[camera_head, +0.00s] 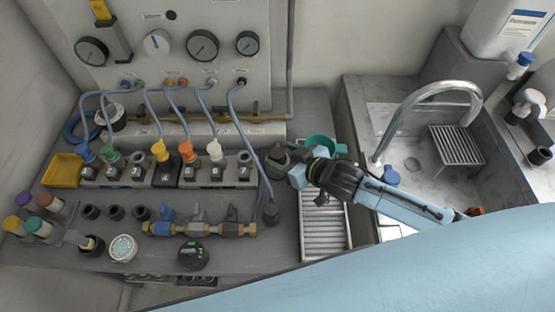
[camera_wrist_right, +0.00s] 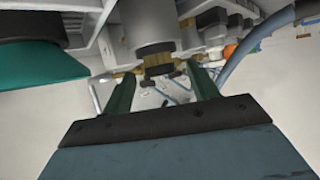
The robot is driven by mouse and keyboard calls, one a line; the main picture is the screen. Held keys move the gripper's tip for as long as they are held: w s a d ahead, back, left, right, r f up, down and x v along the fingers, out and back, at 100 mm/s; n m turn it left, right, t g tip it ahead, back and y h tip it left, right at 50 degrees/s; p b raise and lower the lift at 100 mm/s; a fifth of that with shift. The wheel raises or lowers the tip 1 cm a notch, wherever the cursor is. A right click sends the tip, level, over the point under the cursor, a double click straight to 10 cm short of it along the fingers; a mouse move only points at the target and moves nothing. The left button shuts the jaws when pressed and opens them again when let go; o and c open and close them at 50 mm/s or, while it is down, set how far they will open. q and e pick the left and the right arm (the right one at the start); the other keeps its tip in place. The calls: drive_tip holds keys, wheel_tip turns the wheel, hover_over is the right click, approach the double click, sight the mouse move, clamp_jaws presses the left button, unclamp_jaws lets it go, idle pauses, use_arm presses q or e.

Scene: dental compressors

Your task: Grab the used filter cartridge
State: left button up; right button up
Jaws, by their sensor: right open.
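My right gripper (camera_head: 298,174) is at the right end of the bench, beside a dark grey-green cup-shaped fitting (camera_head: 278,158) and a teal ring-shaped part (camera_head: 325,146). In the right wrist view its two green fingers (camera_wrist_right: 162,84) are apart with nothing held between them. A grey cylinder (camera_wrist_right: 150,28) with a dark and brass end stands ahead of the fingers, apart from them. It may be the used filter cartridge, but I cannot tell for sure. A teal part (camera_wrist_right: 42,85) is close on the left of that view. My left gripper is not visible.
A manifold (camera_head: 165,172) with coloured connectors and hoses stands left of the gripper. Brass valves (camera_head: 200,229) and a dark round fitting (camera_head: 193,255) lie in front. A slotted grey tray (camera_head: 325,232) is below the gripper. A sink with a tap (camera_head: 398,122) is at right.

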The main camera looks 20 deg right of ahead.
drive_tip(key=shift+x, duration=1.2)
drive_tip(key=shift+w+a, duration=0.15)
drive_tip(key=shift+w, duration=0.05)
drive_tip(key=c, duration=1.1)
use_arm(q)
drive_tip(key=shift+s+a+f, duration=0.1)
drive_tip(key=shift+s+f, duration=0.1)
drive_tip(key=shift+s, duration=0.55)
